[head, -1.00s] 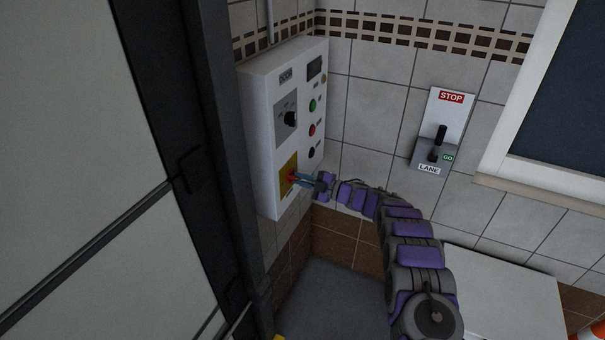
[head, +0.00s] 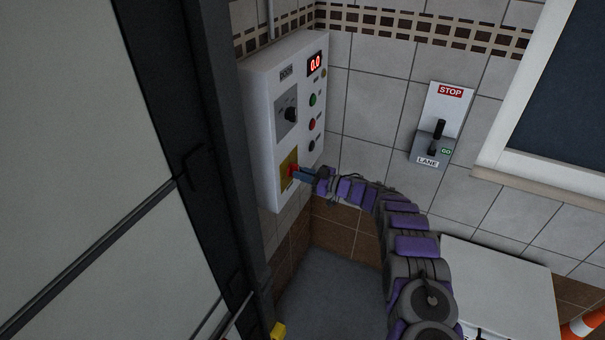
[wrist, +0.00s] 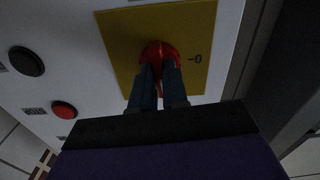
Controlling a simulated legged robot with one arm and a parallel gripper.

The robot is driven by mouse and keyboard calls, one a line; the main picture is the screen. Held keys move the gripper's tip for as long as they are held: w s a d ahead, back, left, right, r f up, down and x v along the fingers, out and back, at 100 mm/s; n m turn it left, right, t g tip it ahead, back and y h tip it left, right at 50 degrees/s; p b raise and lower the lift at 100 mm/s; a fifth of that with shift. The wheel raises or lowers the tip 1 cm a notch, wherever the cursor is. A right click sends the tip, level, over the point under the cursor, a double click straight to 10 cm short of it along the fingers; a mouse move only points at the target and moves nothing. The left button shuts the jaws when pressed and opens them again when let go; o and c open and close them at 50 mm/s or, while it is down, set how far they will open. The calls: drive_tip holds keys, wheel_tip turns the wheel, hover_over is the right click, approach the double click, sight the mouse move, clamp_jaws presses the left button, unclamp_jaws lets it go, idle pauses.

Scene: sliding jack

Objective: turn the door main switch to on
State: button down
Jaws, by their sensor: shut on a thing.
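The door main switch is a red rotary knob (wrist: 161,52) on a yellow plate (wrist: 118,37), low on the white door control box (head: 262,120). My gripper (wrist: 160,72) is shut on the red knob, with one blue-grey finger on each side of it. A "0" mark shows on the plate to the right of the knob in the wrist view. In the head view the gripper (head: 300,174) reaches the plate from the right and partly hides the knob. The display (head: 314,64) at the top of the box is lit and reads 0.0 in red.
A lane lever panel (head: 440,125) is on the tiled wall to the right. A dark door frame (head: 215,120) stands left of the box. A white surface (head: 500,290) is lower right.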

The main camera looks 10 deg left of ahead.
drive_tip(key=shift+m, duration=0.6)
drive_tip(key=c, duration=1.1)
unclamp_jaws()
drive_tip(key=shift+w, duration=0.1)
drive_tip(key=shift+c, duration=0.2)
drive_tip(key=v, duration=1.7)
drive_tip(key=shift+d, duration=0.15)
